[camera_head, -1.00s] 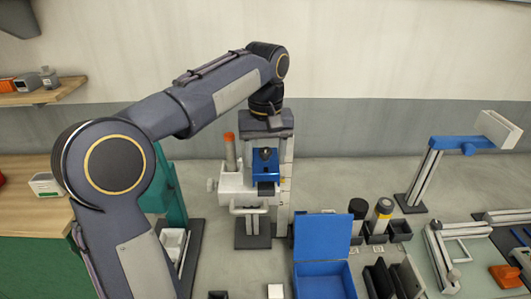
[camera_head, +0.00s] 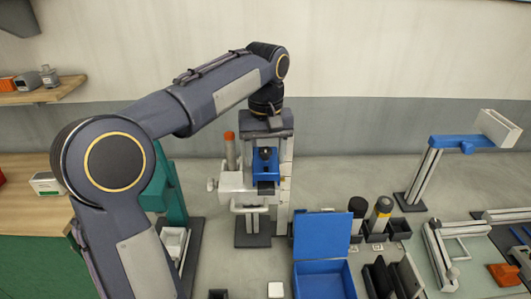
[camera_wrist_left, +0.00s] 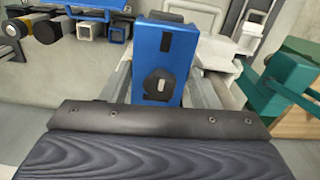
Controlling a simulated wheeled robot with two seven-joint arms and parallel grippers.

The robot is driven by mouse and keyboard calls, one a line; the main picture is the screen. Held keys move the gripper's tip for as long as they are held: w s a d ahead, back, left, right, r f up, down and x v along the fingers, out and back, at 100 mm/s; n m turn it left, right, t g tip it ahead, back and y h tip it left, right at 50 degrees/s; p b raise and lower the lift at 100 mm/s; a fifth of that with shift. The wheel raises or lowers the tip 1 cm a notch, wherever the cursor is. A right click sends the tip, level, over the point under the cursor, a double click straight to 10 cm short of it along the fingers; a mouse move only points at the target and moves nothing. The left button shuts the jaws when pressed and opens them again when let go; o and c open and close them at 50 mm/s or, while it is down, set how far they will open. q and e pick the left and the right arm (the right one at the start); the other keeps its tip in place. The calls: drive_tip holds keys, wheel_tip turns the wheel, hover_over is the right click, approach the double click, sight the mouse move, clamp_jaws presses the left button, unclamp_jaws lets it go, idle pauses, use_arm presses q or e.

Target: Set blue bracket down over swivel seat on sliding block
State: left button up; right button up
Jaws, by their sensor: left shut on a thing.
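My left gripper (camera_head: 266,138) is over the upright stand at centre. It is shut on the blue bracket (camera_head: 266,172), though the fingertips are hard to make out. My right gripper is not in view.
An orange-topped cylinder (camera_head: 230,150) stands left of the bracket. An open blue box (camera_head: 323,270) is in front on the right, with dark holders and capped cylinders beside it. A teal frame (camera_head: 172,195) is on the left. Another blue-armed stand (camera_head: 425,170) is at the right.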

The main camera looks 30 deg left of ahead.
use_arm(q)
drive_tip(key=shift+f+b, duration=0.65)
drive_tip(key=shift+f, duration=0.35)
idle(0.3)
drive_tip(key=o, duration=1.2)
drive_tip(key=shift+o, duration=0.2)
drive_tip(key=shift+r, duration=0.15)
wheel_tip(320, 180, up, 8)
drive_tip(key=shift+f+p, duration=0.2)
drive_tip(key=shift+p, duration=0.15)
